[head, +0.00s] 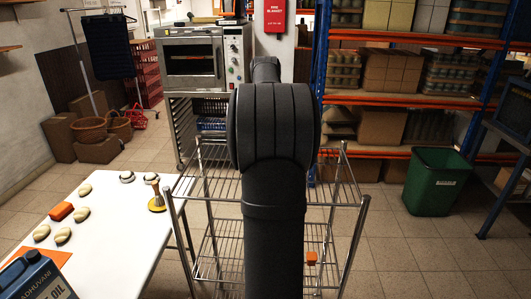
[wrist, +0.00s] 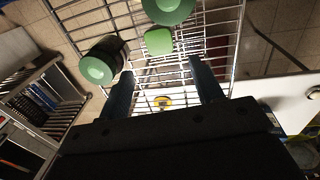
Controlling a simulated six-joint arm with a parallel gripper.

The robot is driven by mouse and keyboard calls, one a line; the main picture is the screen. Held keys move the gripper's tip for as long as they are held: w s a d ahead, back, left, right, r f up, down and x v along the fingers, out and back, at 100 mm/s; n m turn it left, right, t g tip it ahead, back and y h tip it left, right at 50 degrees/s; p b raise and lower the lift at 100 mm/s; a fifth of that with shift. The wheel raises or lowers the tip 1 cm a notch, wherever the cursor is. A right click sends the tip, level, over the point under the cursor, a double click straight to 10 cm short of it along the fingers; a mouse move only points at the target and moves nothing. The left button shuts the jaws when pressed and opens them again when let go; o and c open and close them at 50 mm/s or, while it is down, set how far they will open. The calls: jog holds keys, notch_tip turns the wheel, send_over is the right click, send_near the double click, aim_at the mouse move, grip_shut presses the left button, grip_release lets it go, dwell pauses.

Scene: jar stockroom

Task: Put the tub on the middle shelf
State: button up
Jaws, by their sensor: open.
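A small green block-like thing with rounded corners (wrist: 158,42), which may be the tub, shows in the wrist view on or above a wire shelf. It is just beyond my open fingertips, roughly in line with the gap between them. My gripper (wrist: 160,70) is open, with nothing seen between its fingers. The wire rack (head: 344,205) stands in the middle of the head view, with shelves at different heights. My arm hides much of it there, along with the gripper and the green thing. I cannot tell which shelf the green thing is on.
A dark jar with a green lid (wrist: 97,70) and another round green lid (wrist: 168,10) flank the green thing. An orange block (head: 311,257) is low in the rack. A white table (head: 120,240) with several stones stands left. A green bin (head: 436,180) stands right.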

jog(key=shift+r, duration=0.6)
jog(key=shift+s+r, duration=0.15)
jog(key=shift+r, duration=0.3)
jog(key=shift+c, duration=1.1)
jog(key=a+h, duration=0.9)
jog(key=a, duration=0.4)
jog(key=x, duration=1.7)
jog(key=shift+s+d+f, duration=0.1)
jog(key=shift+d+f, duration=0.1)
jog(key=shift+f, duration=0.2)
